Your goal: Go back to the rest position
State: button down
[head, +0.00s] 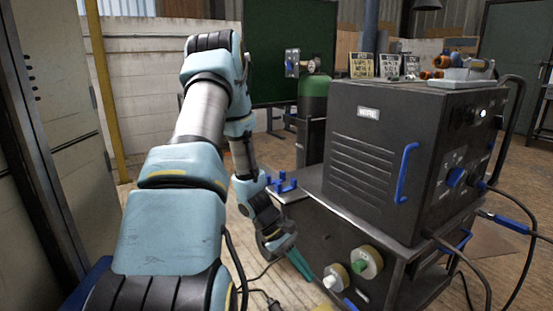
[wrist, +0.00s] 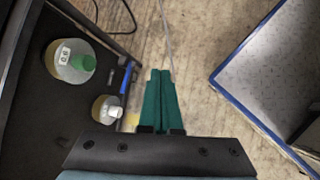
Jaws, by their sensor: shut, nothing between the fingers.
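My gripper (head: 303,268) hangs low in front of the dark welding cart (head: 318,208), its teal fingers pointing down. In the wrist view my gripper (wrist: 158,98) has its two teal fingers pressed together with nothing between them. The floor lies beyond the fingertips. My arm reaches up and forward in the head view, then bends down beside the cart's left end. The gripper looks apart from the cart and its bottles, though the exact gap is hard to judge.
The dark welding machine (head: 362,150) stands on top. A green gas cylinder (head: 314,98) is behind. Cables trail on the floor. A cabinet (head: 75,120) stands left.

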jog(key=s+a+r+m+t+y, duration=0.2)
jog(key=a+r+m+t+y, duration=0.15)
jog(key=a+r, duration=0.45)
jog(key=s+a+r+m+t+y, duration=0.2)
jog(key=s+a+r+m+y, duration=0.25)
jog(key=r, duration=0.65)
notch_tip(320, 180, up, 22)
jog(key=w+a+p, duration=0.1)
jog(key=p, duration=2.1)
jog(key=shift+w+a+r+h, duration=0.15)
jog(key=shift+w+a+h, duration=0.1)
jog(key=shift+a+h, duration=0.1)
